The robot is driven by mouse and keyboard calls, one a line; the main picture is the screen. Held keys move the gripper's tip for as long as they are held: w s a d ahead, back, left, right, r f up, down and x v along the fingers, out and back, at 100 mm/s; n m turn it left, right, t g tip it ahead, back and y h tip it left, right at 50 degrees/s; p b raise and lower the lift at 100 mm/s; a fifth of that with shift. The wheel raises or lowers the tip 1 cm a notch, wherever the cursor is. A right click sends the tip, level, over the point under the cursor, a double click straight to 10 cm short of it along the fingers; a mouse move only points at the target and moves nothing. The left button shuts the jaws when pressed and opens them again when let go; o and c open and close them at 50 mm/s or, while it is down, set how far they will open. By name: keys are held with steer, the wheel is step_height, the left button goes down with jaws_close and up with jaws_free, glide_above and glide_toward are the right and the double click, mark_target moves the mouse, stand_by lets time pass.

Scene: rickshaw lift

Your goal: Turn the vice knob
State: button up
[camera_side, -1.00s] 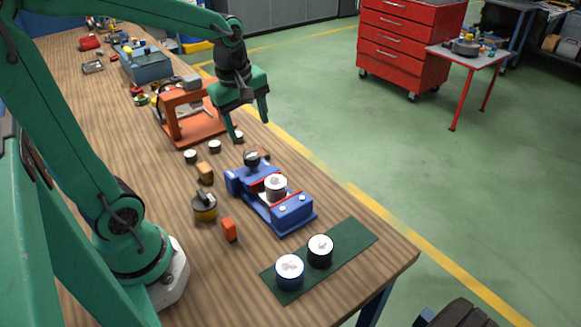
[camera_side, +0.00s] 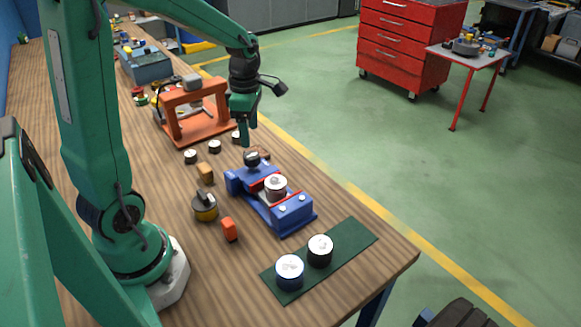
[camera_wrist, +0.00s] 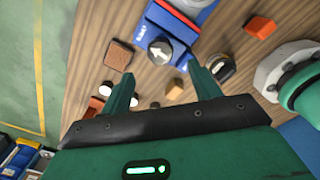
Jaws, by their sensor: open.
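The blue vice (camera_side: 292,212) stands on the wooden bench, with a white-topped cylinder (camera_side: 275,184) between its red-lined jaws. In the wrist view the knob (camera_wrist: 160,51) shows a white arrow pointing to the upper left. My gripper (camera_side: 245,143) is just above the knob, fingers pointing down. In the wrist view my gripper (camera_wrist: 160,73) is open and empty, with a finger on each side of the knob's line and a gap to it. In the side view one finger hides the other.
An orange frame (camera_side: 173,125) stands behind the vice. A black-and-yellow round object (camera_side: 205,208), an orange block (camera_side: 229,229) and a tan block (camera_side: 205,172) lie left of it. A green mat (camera_side: 341,257) with two white-topped cylinders lies in front. A brown block (camera_wrist: 119,55) sits close beside the knob.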

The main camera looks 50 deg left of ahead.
mark_target(251, 155)
steer(key=shift+f, duration=3.75)
steer(key=c, duration=1)
